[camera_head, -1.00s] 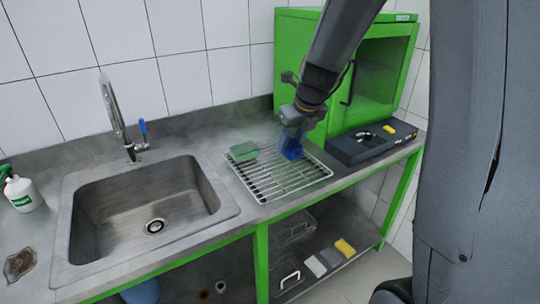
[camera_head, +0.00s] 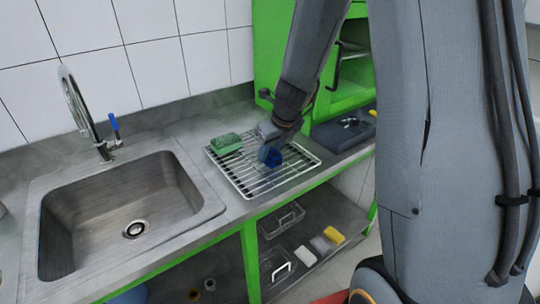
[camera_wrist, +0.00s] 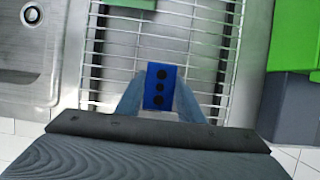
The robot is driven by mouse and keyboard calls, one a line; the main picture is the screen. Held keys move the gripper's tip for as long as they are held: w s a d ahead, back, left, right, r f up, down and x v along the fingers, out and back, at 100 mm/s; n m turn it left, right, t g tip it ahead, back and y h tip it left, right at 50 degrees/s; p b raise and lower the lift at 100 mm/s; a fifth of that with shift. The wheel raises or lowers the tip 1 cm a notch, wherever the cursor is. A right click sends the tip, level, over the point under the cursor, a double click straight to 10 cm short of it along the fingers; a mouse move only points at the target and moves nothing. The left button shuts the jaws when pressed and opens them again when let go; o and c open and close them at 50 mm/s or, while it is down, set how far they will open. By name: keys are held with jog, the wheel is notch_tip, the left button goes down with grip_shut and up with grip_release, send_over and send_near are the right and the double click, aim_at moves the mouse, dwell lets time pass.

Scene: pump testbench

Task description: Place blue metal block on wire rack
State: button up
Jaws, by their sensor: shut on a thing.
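The blue metal block (camera_head: 272,157) is between the fingers of my gripper (camera_head: 268,150) over the wire rack (camera_head: 250,187). In the wrist view the blue block (camera_wrist: 159,87) shows dark round holes on its face, and both fingertips of my gripper (camera_wrist: 160,100) press its sides. The wire rack (camera_wrist: 115,60) lies beneath it on the counter. In the head view the block is at or just above the bars; I cannot tell whether it touches them.
A green block (camera_head: 226,143) lies on the rack's left back part. The sink (camera_head: 125,215) is left of the rack. A green cabinet (camera_head: 265,60) and a dark tray (camera_head: 345,130) stand behind and right. The rack's front bars are clear.

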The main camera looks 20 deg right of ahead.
jog(key=shift+f, duration=0.15)
jog(key=shift+f, duration=0.15)
jog(key=o, duration=1.3)
jog(key=shift+c, duration=0.2)
jog(key=p+v, duration=0.2)
jog(key=v, duration=0.9)
jog(key=s+a+f+n+g, duration=0.1)
jog(key=s+n, duration=0.7)
jog(key=n, duration=0.8)
jog(key=s+a+f+n+g+h, duration=0.1)
jog(key=s+a+f+n, duration=0.1)
jog(key=s+n, duration=0.7)
jog(key=f+n, duration=0.1)
jog(key=n, duration=0.6)
jog(key=shift+s+g, duration=0.3)
jog(key=shift+s, duration=0.05)
